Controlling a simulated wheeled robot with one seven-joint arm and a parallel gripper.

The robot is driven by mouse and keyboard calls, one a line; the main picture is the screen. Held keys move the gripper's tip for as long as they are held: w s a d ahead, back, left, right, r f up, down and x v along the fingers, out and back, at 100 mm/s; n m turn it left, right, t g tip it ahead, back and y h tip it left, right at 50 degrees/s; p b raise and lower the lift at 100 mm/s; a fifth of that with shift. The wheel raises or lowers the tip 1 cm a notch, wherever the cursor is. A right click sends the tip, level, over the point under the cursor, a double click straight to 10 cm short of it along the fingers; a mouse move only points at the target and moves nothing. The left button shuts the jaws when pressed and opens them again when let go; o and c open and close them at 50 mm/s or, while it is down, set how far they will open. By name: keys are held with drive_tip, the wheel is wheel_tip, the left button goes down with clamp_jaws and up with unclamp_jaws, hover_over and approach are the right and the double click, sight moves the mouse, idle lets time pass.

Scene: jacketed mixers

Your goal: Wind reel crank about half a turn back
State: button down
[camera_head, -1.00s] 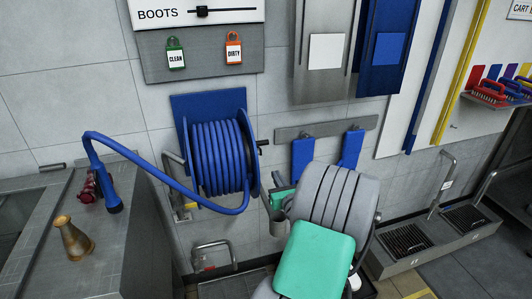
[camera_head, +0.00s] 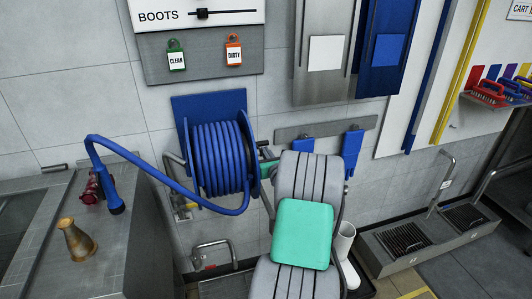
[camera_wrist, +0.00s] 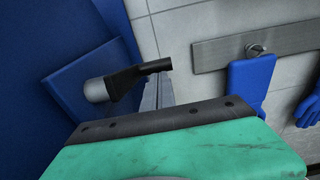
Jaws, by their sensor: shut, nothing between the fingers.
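The blue hose reel (camera_head: 222,158) is mounted on a blue wall plate, with its hose wound on the drum. In the wrist view, the reel crank (camera_wrist: 128,84) shows as a black arm and handle on a light grey hub, beside the reel's blue side. My gripper (camera_head: 268,167) is at the reel's right side, partly hidden behind my arm. Its green body (camera_wrist: 180,145) fills the bottom of the wrist view, with the crank just beyond its dark edge. The gripper is shut and empty.
Blue gloves (camera_head: 352,152) hang from a metal rail (camera_head: 300,131) right of the reel. The hose loops left to a steel counter (camera_head: 140,235) with a brass nozzle (camera_head: 75,240). A metal pipe bracket (camera_head: 213,254) is below the reel.

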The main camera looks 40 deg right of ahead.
drive_tip(key=shift+w+d+r+t+b, duration=0.15)
drive_tip(key=shift+w+r+t+b, duration=0.1)
drive_tip(key=shift+r+t+b, duration=0.45)
drive_tip(key=shift+f, duration=0.2)
